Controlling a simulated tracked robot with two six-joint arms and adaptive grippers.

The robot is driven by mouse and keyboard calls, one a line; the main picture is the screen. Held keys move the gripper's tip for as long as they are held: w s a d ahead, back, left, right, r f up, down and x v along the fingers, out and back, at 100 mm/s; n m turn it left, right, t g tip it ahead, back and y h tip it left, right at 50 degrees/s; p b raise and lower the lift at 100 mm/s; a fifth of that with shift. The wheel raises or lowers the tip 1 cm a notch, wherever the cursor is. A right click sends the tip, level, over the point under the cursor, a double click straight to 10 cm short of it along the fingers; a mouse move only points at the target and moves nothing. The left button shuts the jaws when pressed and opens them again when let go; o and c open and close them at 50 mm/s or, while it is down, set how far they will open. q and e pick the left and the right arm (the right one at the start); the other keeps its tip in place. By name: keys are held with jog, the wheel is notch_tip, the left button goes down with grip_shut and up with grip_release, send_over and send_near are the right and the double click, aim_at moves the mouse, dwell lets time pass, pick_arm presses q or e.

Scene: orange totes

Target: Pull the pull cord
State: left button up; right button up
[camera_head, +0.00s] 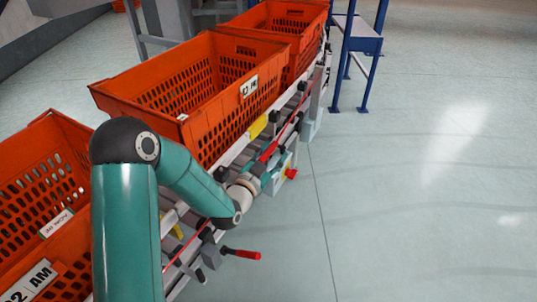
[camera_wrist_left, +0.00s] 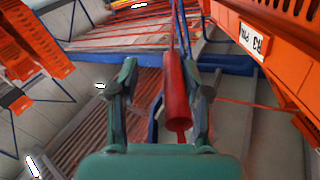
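A thin red cord (camera_head: 269,151) runs along the outer side of the conveyor, partly hidden by my left arm. In the left wrist view, a red cylinder (camera_wrist_left: 179,85) stands between the fingers of my left gripper (camera_wrist_left: 169,75), with thin red line at its ends. The fingers are apart, with a clear gap on the cylinder's left; the right finger is close to it, and I cannot tell whether it touches. My right gripper is in neither view.
Orange totes (camera_head: 217,135) stand in a row on the conveyor. A red handle (camera_head: 242,254) sticks out from the conveyor's near side, and a small red knob (camera_head: 291,173) sits farther along. A blue-legged stand (camera_head: 361,40) is at the back. The floor at right is clear.

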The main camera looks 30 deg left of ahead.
pick_arm(q)
jog(key=shift+s+d, duration=0.1)
jog(key=shift+d, duration=0.1)
jog(key=s, duration=0.7)
jog(key=shift+s+f, duration=0.15)
jog(key=shift+s, duration=0.05)
